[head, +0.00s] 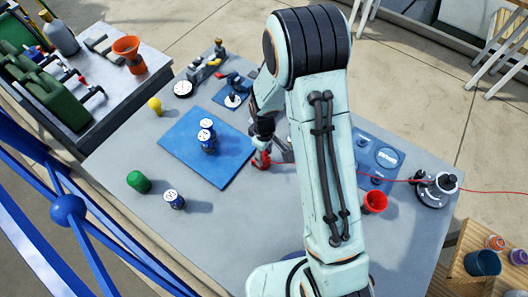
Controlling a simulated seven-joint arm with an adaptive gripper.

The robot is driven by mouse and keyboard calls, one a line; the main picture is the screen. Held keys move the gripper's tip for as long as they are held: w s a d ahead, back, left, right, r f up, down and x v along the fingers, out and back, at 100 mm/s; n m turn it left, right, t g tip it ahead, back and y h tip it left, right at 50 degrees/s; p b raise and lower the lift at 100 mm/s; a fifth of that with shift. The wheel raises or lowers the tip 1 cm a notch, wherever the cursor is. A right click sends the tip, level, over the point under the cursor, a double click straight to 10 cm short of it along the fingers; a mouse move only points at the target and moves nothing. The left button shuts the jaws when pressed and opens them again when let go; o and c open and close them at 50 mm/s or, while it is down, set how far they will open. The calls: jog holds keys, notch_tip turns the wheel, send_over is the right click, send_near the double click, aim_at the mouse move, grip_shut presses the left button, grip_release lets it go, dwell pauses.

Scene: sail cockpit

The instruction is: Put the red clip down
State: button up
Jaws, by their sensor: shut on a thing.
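My gripper (268,152) is left of my upper arm link, low over the grey table near the right edge of the blue mat (180,158). It is shut on a small red thing (261,161), which I take to be the red clip. The clip is partly hidden by the fingers. I cannot tell whether it touches the table.
A green cup (138,182) stands left, and a red cup (375,202) stands right. A winch (436,187) with a red line is at the right.

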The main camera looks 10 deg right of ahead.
aim_at(264, 153)
jog(key=shift+f, duration=0.15)
jog(key=o, duration=1)
notch_tip(264, 153, up, 12)
jog(key=s+r+m, duration=0.1)
jog(key=s+r, duration=0.1)
jog(key=s, duration=0.1)
jog(key=s+r+m, duration=0.1)
jog(key=s+r, duration=0.2)
jog(key=s+d+r+m, duration=0.1)
jog(key=s+r, duration=0.1)
jog(key=s, duration=0.1)
jog(key=shift+d+r+m, duration=0.1)
jog(key=shift+r+m, duration=0.1)
jog(key=shift+m, duration=0.2)
jog(key=shift+o, duration=0.4)
jog(key=s+r+m, duration=0.2)
jog(key=s+m, duration=0.2)
jog(key=s, duration=0.7)
jog(key=shift+d+y, duration=0.2)
jog(key=shift+y, duration=0.2)
